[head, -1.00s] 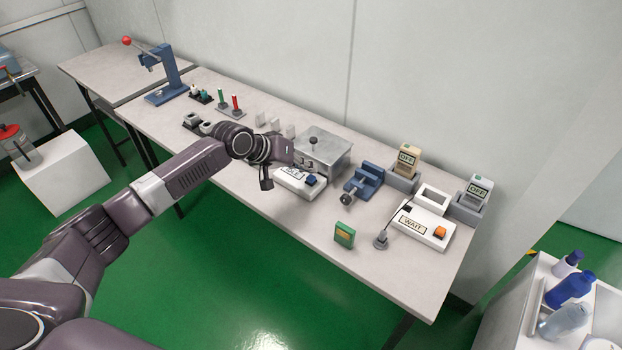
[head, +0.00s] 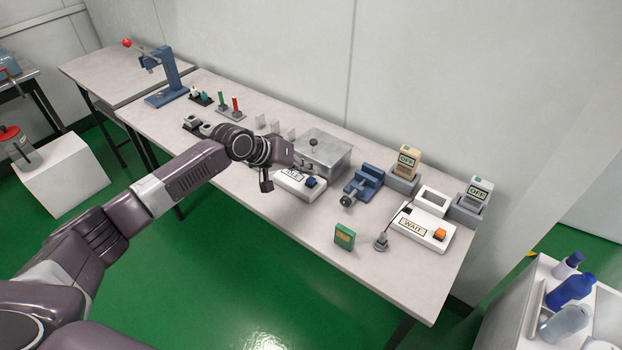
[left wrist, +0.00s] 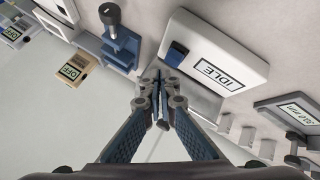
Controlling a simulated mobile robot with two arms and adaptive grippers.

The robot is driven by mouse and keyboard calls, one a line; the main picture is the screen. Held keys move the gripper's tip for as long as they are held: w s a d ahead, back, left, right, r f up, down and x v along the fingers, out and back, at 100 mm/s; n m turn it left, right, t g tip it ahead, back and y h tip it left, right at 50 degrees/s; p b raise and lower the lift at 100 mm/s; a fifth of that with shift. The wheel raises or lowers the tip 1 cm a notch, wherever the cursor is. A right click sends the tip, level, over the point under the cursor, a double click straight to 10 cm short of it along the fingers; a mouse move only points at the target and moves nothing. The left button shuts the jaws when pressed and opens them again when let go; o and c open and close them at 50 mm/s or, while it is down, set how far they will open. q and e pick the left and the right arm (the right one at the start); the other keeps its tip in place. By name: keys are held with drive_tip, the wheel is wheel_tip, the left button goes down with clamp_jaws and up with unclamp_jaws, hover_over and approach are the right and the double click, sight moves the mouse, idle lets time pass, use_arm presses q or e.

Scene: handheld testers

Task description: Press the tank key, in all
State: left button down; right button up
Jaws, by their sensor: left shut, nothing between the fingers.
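A white box with a blue key (head: 311,182) stands in front of a grey metal tank (head: 328,152) with a dark knob on its lid. In the left wrist view the box (left wrist: 222,35) reads IDLE, and its blue key (left wrist: 175,55) is at its near corner. My right gripper is not in view.
A blue vise (head: 364,182), a green block (head: 344,236) and a white box reading WAIT with an orange key (head: 424,228) are to the right. Two testers reading OFF stand in grey holders (head: 466,208). The table's front strip is mostly clear.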

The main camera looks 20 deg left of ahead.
use_arm(q)
drive_tip(key=shift+f, duration=0.1)
drive_tip(key=shift+f, duration=0.3)
idle(0.3)
drive_tip(key=shift+f, duration=0.5)
idle(0.4)
drive_tip(key=shift+f, duration=0.1)
idle(0.4)
drive_tip(key=shift+r+p, duration=0.9)
drive_tip(key=shift+r, duration=0.05)
